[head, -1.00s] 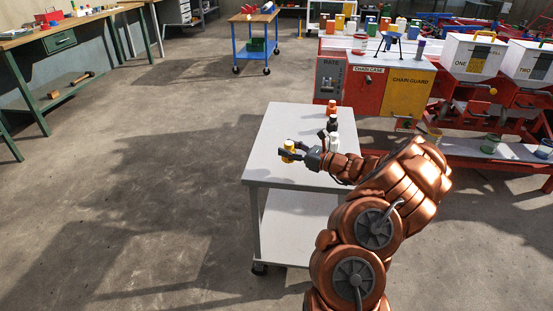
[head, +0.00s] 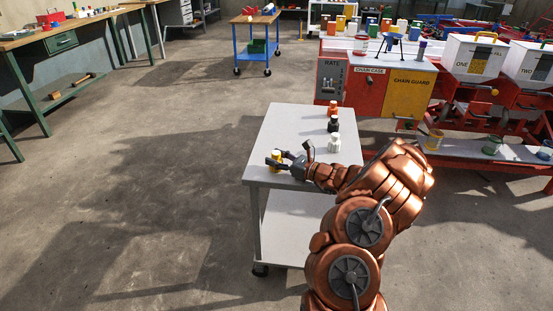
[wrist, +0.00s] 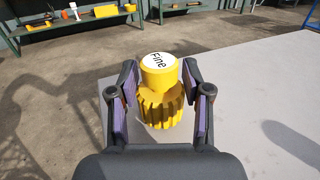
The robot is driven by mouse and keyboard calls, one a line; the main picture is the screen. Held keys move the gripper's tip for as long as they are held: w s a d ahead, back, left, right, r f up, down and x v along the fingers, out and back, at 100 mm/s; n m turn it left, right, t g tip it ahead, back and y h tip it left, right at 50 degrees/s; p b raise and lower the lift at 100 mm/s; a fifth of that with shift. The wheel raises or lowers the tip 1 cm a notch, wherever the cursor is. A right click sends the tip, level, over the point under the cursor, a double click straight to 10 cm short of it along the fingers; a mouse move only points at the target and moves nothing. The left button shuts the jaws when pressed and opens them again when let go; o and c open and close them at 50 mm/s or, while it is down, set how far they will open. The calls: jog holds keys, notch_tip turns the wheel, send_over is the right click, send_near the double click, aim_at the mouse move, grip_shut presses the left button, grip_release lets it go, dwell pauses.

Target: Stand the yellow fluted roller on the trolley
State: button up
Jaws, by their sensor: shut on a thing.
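The yellow fluted roller (wrist: 160,100) is upright between the fingers of my gripper (wrist: 160,110) in the wrist view. Its white top label reads "Fine". In the head view the roller (head: 275,157) is at the left part of the grey trolley top (head: 290,125), partly hidden by my gripper (head: 279,160). My gripper is shut on it. The roller is at or just above the trolley surface near its left edge; I cannot tell whether its base touches.
An orange roller (head: 333,108), a black one (head: 333,124) and a white one (head: 334,143) stand in a row along the trolley's right side. A red machine (head: 335,80) is behind the trolley. The trolley's middle and back left are clear.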

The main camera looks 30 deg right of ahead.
jog(key=shift+f, duration=0.5)
